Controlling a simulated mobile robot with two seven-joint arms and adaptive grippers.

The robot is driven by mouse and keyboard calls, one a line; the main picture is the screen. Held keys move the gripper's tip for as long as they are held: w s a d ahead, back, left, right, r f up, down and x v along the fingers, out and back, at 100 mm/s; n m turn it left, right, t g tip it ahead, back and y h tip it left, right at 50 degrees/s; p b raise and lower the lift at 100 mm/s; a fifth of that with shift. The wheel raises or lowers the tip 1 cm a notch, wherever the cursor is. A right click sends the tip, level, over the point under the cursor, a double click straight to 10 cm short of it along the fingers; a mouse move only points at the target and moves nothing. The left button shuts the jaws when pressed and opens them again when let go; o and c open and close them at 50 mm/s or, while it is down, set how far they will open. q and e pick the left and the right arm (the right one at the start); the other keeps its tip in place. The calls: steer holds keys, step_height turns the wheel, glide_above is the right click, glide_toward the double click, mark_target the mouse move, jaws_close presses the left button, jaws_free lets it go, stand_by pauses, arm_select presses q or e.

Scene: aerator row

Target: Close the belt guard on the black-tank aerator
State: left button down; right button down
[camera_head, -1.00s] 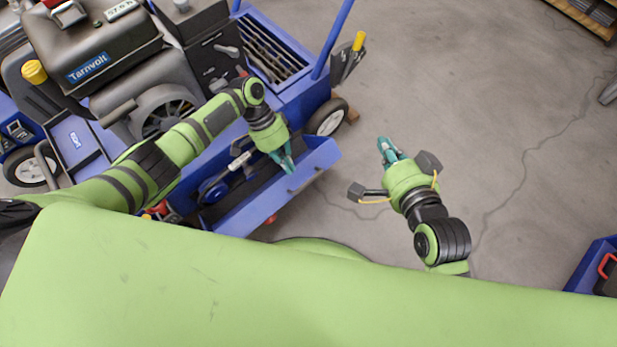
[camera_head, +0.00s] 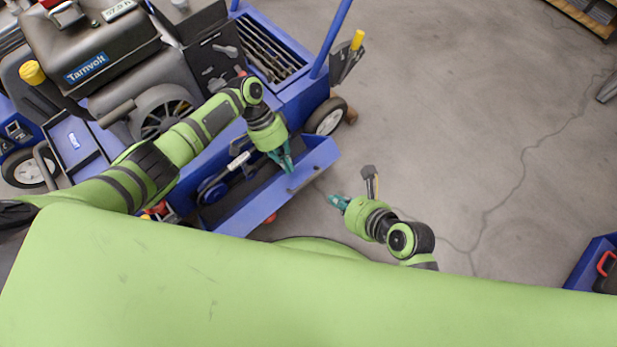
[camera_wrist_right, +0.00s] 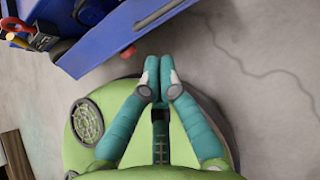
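The aerator has a black tank (camera_head: 90,50) with a "Tarnvolt" label and a blue frame. Its blue belt guard (camera_head: 265,203) hangs open as a tilted panel along the near side, showing the pulley and belt (camera_head: 213,190) behind it. My left gripper (camera_head: 288,165) points down at the guard's right part, close to its upper edge; contact and finger gap are unclear. My right gripper (camera_head: 335,201) is right of the guard's end, apart from it and pointing left. In the right wrist view its fingers (camera_wrist_right: 160,70) are together and empty, with the blue guard (camera_wrist_right: 112,35) ahead to the left.
A wheel (camera_head: 326,116) and a blue handle bar (camera_head: 333,38) stand at the aerator's right end. Another blue machine (camera_head: 597,262) is at the right edge. The grey floor (camera_head: 470,130) between is clear. A red knob (camera_wrist_right: 128,52) sits under the blue edge.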

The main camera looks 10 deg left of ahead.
glide_toward(305, 177)
steer(key=s, duration=0.1)
arm_select(q)
steer(key=shift+r, duration=0.1)
arm_select(e)
steer(key=a, duration=0.1)
steer(key=w+a, duration=0.1)
steer(key=w+a+f, duration=0.1)
steer(key=a, duration=0.1)
steer(key=shift+w+a, duration=0.1)
steer(key=shift+w, duration=0.05)
steer(key=shift+w+a+r, duration=0.35)
steer(key=shift+a+r, duration=0.05)
steer(key=shift+a, duration=0.2)
steer(key=shift+d, duration=0.1)
arm_select(q)
steer(key=c, duration=1.2)
jaws_free()
steer(key=shift+o, duration=0.2)
steer(key=shift+d, duration=0.1)
